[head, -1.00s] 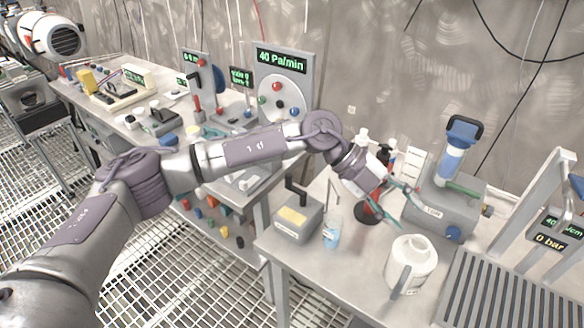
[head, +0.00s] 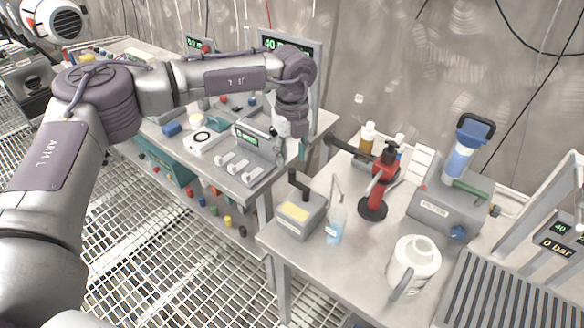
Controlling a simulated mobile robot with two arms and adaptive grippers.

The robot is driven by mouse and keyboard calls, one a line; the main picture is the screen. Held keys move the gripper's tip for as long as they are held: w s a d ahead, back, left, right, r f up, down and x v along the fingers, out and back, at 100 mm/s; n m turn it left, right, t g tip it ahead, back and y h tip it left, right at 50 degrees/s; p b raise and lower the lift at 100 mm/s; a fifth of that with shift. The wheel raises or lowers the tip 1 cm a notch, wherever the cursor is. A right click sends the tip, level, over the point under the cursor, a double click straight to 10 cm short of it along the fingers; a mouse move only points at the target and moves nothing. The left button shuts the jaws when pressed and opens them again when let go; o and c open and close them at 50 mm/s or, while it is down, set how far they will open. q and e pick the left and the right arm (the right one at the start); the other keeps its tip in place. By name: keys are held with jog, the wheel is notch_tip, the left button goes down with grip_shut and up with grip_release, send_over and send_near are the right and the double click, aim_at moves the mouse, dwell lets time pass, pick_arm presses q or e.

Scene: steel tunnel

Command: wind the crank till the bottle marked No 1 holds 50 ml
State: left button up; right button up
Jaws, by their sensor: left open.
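A grey box (head: 299,217) with a yellow patch on top and a black upright crank handle (head: 297,184) stands at the left of the right-hand bench. Beside it is a small clear bottle (head: 336,228) with pale blue contents and a white label too small to read. A thin bent tube (head: 337,188) rises above the bottle. My left gripper (head: 293,152) is open and empty, pointing down beyond the crank box, near the gap between the benches. It is apart from the crank and partly hidden by its own wrist. My right gripper is out of view.
A red hand-lever device (head: 382,178) on a black foot stands behind the bottle. A white jug (head: 413,265) stands at the front. A grey pump block (head: 447,212) and a slatted grey rack (head: 505,290) lie to the right. A white-levered panel (head: 240,162) sits on the left bench.

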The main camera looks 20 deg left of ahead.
aim_at(292, 170)
pick_arm(q)
jog(key=shift+f+p, duration=0.35)
jog(key=shift+f, duration=2.4)
grip_shut()
